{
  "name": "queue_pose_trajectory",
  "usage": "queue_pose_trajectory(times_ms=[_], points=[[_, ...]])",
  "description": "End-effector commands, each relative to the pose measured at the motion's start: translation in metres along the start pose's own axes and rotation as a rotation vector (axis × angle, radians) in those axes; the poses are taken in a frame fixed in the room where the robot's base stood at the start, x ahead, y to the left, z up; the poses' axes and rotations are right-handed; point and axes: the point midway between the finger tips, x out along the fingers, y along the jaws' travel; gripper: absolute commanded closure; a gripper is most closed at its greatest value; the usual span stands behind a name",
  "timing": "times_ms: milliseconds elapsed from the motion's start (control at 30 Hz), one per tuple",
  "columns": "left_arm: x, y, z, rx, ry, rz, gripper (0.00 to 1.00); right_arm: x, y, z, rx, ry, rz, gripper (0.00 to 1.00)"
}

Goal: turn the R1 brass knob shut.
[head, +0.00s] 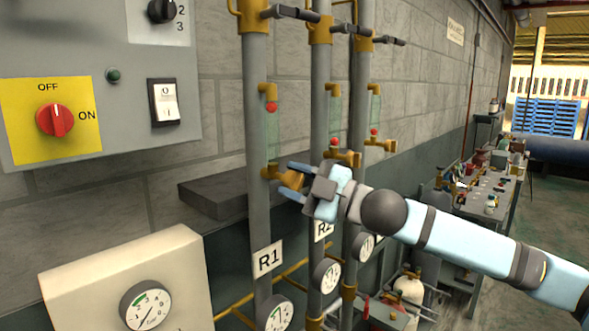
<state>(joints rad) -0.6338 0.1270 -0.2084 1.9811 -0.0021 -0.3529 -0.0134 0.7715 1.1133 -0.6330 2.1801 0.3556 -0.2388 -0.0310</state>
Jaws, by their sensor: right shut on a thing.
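The R1 pipe (257,140) is the leftmost of three grey vertical pipes, with an R1 label (268,259) low on it. Its brass knob (289,177) sits on a brass fitting at the foot of a clear sight tube (271,132) with a red ball near the top. My right gripper (286,180) comes in from the right. Its blue fingers are shut on the R1 brass knob, one above and one below, and partly hide it. My left gripper is not in the view.
Two more pipes stand close to the right, with brass fittings (380,145) near my right wrist. A grey control panel (110,60) is on the left wall. A gauge box (125,285) is below it. A cluttered bench (510,185) stands at the right.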

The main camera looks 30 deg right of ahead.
Motion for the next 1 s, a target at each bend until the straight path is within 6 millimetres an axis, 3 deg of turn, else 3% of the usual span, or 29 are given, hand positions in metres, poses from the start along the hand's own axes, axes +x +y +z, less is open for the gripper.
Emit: queue_pose_trajectory(times_ms=[500, 1000], points=[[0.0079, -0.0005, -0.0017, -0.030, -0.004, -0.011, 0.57, 0.0004, 0.0047, -0.0009, -0.358, -0.001, -0.140, 0.86], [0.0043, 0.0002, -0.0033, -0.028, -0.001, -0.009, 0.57, 0.0007, 0.0037, -0.0008, -0.535, -0.001, -0.216, 0.86]])
